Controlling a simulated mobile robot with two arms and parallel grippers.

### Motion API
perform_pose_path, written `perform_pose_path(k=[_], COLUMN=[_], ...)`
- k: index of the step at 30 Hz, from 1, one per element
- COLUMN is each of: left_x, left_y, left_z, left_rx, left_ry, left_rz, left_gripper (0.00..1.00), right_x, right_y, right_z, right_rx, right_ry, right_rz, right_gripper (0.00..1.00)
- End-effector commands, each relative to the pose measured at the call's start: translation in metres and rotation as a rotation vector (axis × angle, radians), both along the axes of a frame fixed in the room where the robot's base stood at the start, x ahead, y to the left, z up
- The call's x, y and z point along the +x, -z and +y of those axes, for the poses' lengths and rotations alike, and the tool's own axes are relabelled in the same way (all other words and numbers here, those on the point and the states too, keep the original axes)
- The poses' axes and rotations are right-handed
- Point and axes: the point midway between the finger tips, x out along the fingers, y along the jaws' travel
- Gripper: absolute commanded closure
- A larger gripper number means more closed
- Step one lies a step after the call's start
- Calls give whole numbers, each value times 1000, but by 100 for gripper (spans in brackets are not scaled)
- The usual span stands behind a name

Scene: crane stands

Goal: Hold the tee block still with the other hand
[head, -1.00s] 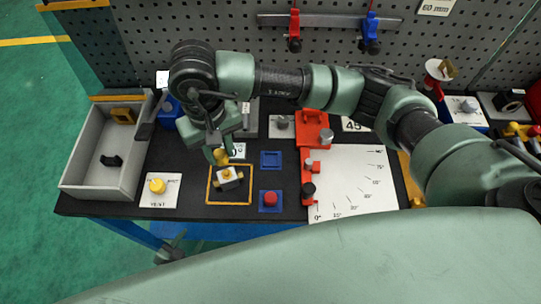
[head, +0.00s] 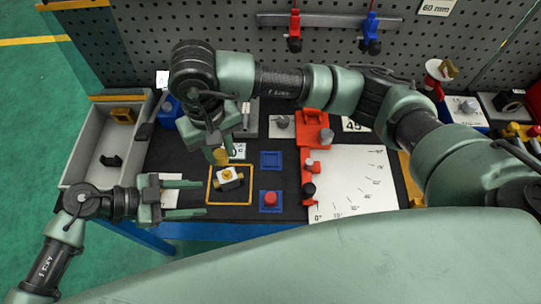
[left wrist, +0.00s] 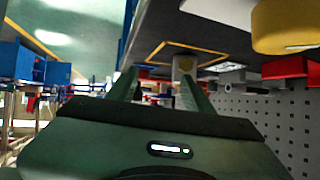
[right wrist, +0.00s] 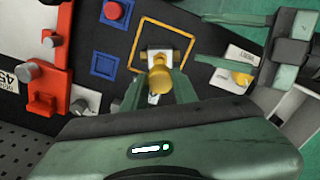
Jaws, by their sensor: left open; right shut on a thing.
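The tee block (head: 229,179), pale grey and dark with a yellow top, sits inside the yellow square outline (head: 243,204) on the dark bench. My right gripper (head: 219,157) is just behind and above it, shut on a yellow piece (right wrist: 159,78). In the right wrist view this piece overlaps the tee block (right wrist: 178,56), so contact cannot be told. My left gripper (head: 204,198) is open and empty, left of the outline, with its fingers pointing right toward the block. In the left wrist view the block (left wrist: 184,65) shows small beyond the open fingers.
A yellow knob (right wrist: 241,78) on a white card lies by my left gripper. A red button (head: 270,198) on a blue plate and a blue square (head: 271,159) are right of the outline. A grey bin (head: 84,150) stands left. A red fixture (head: 313,130) stands farther right.

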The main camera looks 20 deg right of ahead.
Motion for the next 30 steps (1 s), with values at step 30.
perform_pose_path(k=[30], left_x=[40], left_y=[28], left_z=[-51], left_rx=[63], left_ry=[-147], left_rz=[93], left_gripper=[49], right_x=[0], right_y=[0], right_z=[0], right_rx=[0], right_ry=[0], right_rz=[0], right_gripper=[100])
